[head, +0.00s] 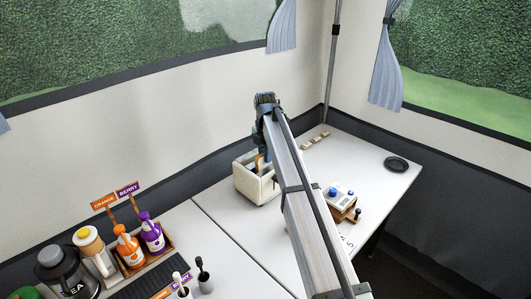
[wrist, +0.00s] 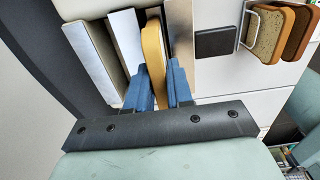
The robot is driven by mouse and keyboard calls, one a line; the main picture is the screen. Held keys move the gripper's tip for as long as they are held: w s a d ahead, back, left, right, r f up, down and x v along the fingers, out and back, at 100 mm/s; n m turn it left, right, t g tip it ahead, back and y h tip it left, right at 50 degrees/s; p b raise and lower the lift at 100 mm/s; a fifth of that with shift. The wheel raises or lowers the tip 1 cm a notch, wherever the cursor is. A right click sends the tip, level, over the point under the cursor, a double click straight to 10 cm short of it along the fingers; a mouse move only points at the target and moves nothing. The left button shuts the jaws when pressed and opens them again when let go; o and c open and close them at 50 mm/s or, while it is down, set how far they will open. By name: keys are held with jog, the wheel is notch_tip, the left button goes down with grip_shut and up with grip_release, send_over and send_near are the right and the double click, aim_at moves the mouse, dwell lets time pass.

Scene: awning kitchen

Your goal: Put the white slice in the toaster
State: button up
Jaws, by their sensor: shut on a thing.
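My gripper (wrist: 158,88) is shut on a slice with a yellow-tan crust edge (wrist: 153,52), seen edge-on between the blue fingers. The cream toaster (head: 246,184) stands on the table, with my gripper over it in the head view. In the wrist view the toaster's pale walls (wrist: 125,36) lie on both sides of the slice, which is lined up along the slot. I cannot tell how deep the slice sits in it. The arm hides part of the toaster in the head view.
A wire rack with brown slices (wrist: 268,36) stands at the right in the wrist view, near a dark square (wrist: 217,42). Orange and purple bottles (head: 150,232) and a dark jug (head: 58,268) are at front left. A black round plate (head: 397,163) lies far right.

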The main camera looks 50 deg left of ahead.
jog(key=o, duration=0.9)
jog(key=shift+o, duration=0.3)
jog(key=shift+o, duration=0.8)
jog(key=shift+r, duration=0.1)
jog(key=shift+r, duration=3.4)
